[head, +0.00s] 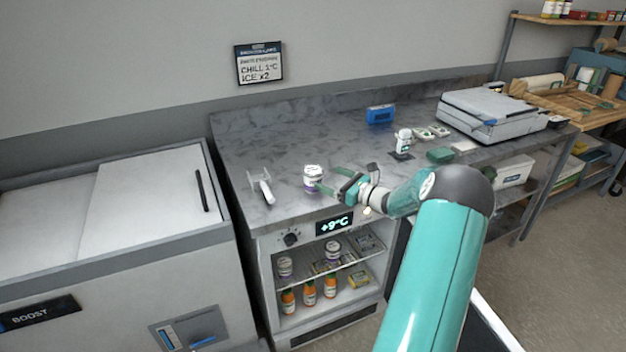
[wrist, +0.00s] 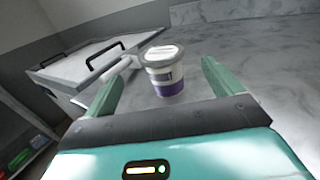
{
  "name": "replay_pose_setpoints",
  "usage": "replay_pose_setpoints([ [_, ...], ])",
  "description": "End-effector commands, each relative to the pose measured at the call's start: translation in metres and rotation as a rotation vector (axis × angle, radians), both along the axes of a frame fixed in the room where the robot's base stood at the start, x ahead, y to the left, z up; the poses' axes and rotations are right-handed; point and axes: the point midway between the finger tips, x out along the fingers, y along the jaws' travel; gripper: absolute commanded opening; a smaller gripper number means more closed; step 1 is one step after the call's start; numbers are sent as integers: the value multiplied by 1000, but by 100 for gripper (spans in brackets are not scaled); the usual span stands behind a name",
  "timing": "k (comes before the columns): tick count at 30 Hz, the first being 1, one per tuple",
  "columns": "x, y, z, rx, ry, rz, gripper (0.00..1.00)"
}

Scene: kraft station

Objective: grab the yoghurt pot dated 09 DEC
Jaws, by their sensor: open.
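A white and purple yoghurt pot (head: 312,179) stands upright on the grey counter, just left of my gripper (head: 331,182). In the wrist view the pot (wrist: 163,72) is ahead of and between the two open fingers of my gripper (wrist: 160,85), with no finger visibly touching it. Its date is too small to read. Two similar pots stand on the upper shelf of the open-fronted fridge below the counter, one at the left (head: 285,266) and one near the middle (head: 332,249). Their dates cannot be read either.
A white-handled item (head: 265,190) lies left of the pot. The fridge display (head: 334,225) reads +9°C. A chest freezer (head: 100,240) stands at left. A white bottle (head: 403,141), a blue device (head: 380,115) and a grey case (head: 492,113) are farther right. The counter behind the pot is clear.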

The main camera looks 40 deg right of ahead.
Motion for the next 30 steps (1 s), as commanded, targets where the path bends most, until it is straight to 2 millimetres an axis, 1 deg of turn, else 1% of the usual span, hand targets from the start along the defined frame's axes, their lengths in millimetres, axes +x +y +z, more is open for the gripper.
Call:
replay_pose_setpoints([
  [1, 10, 3, 0, 0, -1, 2, 92],
  [3, 19, 5, 0, 0, 0, 2, 92],
  [8, 29, 7, -1, 0, 1, 1, 92],
  [11, 41, 9, -2, 0, 1, 3, 92],
  [15, 63, 12, -4, -1, 1, 3, 92],
  [18, 73, 14, -4, -1, 1, 2, 92],
  [21, 78, 15, -4, -1, 1, 1, 92],
  [26, 77, 15, -4, -1, 1, 1, 92],
  [27, 77, 15, -4, -1, 1, 1, 88],
  [29, 77, 15, -4, -1, 1, 1, 76],
  [30, 77, 15, -4, -1, 1, 1, 68],
])
